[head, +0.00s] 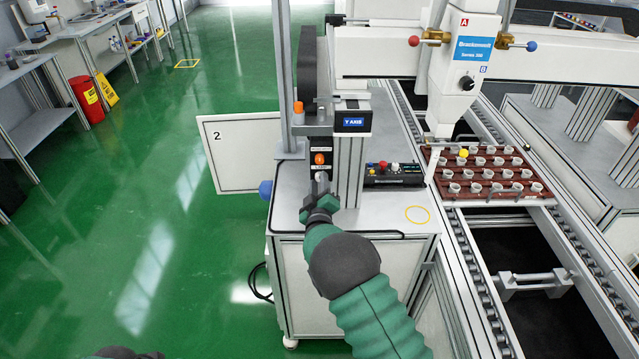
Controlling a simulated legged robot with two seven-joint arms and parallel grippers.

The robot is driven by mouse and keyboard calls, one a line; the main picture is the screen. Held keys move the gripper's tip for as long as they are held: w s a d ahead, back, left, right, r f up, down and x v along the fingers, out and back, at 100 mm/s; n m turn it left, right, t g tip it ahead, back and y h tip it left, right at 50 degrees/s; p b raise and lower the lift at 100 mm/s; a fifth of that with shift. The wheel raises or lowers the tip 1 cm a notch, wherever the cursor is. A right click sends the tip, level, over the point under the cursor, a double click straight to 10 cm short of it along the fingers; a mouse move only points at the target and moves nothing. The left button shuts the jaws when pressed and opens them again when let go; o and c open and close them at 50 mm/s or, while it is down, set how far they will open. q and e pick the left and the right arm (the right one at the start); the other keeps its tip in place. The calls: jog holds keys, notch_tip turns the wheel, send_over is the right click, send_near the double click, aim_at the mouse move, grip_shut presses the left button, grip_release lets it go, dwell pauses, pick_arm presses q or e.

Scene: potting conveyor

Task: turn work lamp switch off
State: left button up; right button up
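A small black switch box with an orange knob (319,158) is mounted on the front of the post at the left side of the machine. Small labels sit above and below the knob, too small to read. My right gripper (321,180) is just below the knob in the picture, pointing up toward it. Whether it touches the box I cannot tell. Its fingers are seen from behind, so their opening is unclear. My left gripper does not show; only a dark part of me appears at the bottom left edge.
A control box with buttons (394,174) stands on the bench right of the post. An open white panel marked 2 (238,153) is at left. A brown tray of pots (487,197) lies on the conveyor. An orange-topped part (298,112) sits above the switch.

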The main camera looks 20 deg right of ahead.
jog(key=shift+a, duration=0.1)
jog(key=b+v, duration=0.1)
jog(key=v, duration=1.5)
jog(key=shift+s, duration=0.35)
jog(key=shift+a, duration=0.1)
